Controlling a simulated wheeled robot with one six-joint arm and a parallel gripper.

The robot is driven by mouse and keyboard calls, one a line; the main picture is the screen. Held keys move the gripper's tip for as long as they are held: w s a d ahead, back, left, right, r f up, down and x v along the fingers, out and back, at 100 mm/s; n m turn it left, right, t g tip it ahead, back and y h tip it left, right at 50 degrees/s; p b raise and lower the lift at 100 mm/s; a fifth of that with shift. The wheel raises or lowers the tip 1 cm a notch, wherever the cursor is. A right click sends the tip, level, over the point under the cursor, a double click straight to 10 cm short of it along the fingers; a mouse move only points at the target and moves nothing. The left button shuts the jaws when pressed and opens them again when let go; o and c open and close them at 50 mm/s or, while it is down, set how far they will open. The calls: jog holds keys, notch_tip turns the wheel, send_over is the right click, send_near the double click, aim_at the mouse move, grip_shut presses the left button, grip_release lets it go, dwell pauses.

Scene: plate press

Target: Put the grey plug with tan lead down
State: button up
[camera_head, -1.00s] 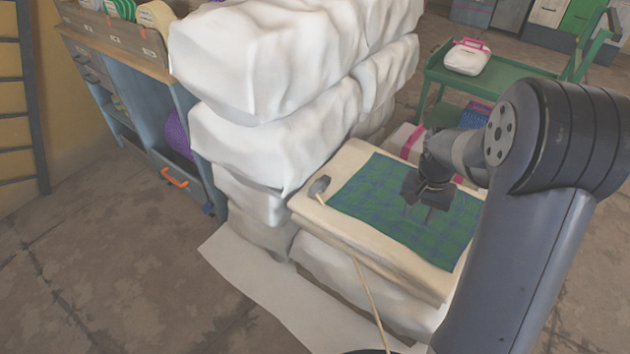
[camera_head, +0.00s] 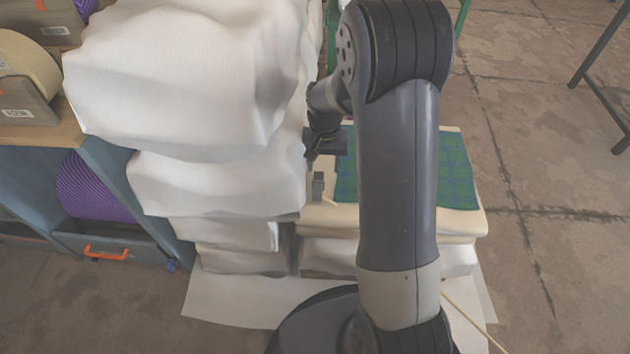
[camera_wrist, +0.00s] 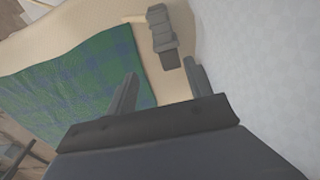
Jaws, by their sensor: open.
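The grey plug (camera_head: 318,186) lies on the cream top of the low stack, close to the white bales. Its tan lead (camera_head: 466,315) shows again at the lower right, and my arm hides the length between. In the wrist view the plug (camera_wrist: 163,38) lies on the cream surface beyond the fingertips, with a short piece of tan lead at its upper left. My gripper (camera_head: 313,148) is open and empty, behind and a little above the plug. In the wrist view my gripper's fingers (camera_wrist: 161,80) are spread apart, and the plug is not between them.
A green and blue checked cloth (camera_head: 456,170) covers part of the cream pad (camera_head: 466,222). A tall stack of white wrapped bales (camera_head: 215,185) stands close at the left of my gripper. A blue cabinet (camera_head: 110,190) stands farther left.

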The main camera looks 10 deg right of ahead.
aim_at(318, 178)
jog(key=shift+w+a+f, duration=0.15)
jog(key=shift+a+f, duration=0.3)
jog(key=shift+f, duration=0.1)
notch_tip(318, 178, down, 5)
jog(key=shift+a+r+b, duration=0.1)
jog(key=shift+b, duration=1)
jog(key=shift+w+r, duration=0.1)
jog(key=c, duration=1)
